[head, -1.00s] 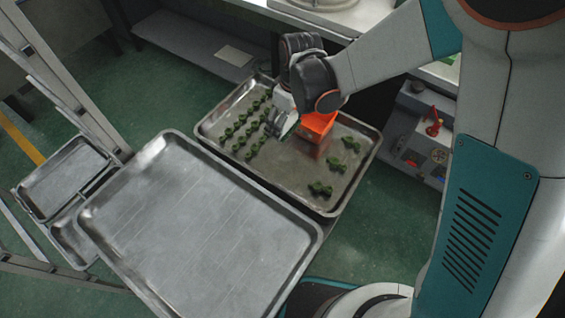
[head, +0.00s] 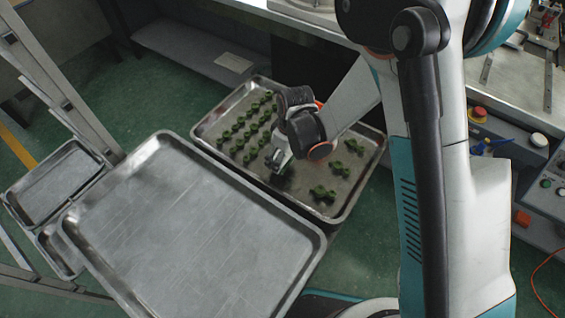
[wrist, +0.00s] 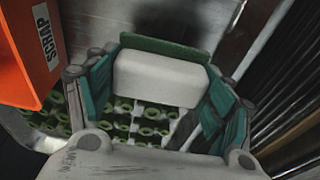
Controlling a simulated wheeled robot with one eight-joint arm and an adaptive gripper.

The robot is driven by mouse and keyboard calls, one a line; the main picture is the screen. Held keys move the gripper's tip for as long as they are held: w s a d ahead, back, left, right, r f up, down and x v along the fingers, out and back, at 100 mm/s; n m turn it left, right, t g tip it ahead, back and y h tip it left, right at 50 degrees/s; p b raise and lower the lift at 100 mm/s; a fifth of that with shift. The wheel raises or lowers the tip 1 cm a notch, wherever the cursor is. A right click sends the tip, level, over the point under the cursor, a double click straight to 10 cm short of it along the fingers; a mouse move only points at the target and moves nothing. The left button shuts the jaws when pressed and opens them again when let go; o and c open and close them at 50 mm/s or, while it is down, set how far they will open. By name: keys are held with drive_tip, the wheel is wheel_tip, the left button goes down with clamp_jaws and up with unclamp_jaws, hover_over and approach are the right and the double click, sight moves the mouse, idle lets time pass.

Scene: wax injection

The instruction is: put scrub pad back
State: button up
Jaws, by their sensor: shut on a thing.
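The scrub pad (wrist: 158,80), a white block with a green layer (wrist: 165,48) along its far side, is between the teal fingers of my gripper (wrist: 160,95) in the wrist view. My gripper is shut on it. In the head view my gripper (head: 279,160) is over the tray of green pieces (head: 290,205). The pad cannot be made out clearly there, and whether it touches the tray is not visible.
An orange bin labelled SCRAP (wrist: 25,60) stands close left of the gripper in the wrist view. Several green pieces (head: 322,192) lie on the tray. An empty metal tray (head: 190,235) is in front. A control panel (head: 530,170) is at right.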

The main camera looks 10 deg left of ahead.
sight(287, 155)
drive_tip(key=shift+f+b, duration=0.7)
drive_tip(key=shift+f, duration=1.25)
drive_tip(key=shift+f, duration=0.15)
drive_tip(key=o, duration=1)
drive_tip(key=shift+o, duration=0.2)
drive_tip(key=r+p, duration=0.1)
drive_tip(key=r, duration=0.3)
drive_tip(key=d+r+p, duration=0.1)
drive_tip(key=r+p, duration=0.1)
drive_tip(key=r, duration=0.2)
drive_tip(key=r+p, duration=0.1)
drive_tip(key=r, duration=0.3)
drive_tip(key=shift+s+d+r, duration=0.15)
drive_tip(key=shift+s+d, duration=0.15)
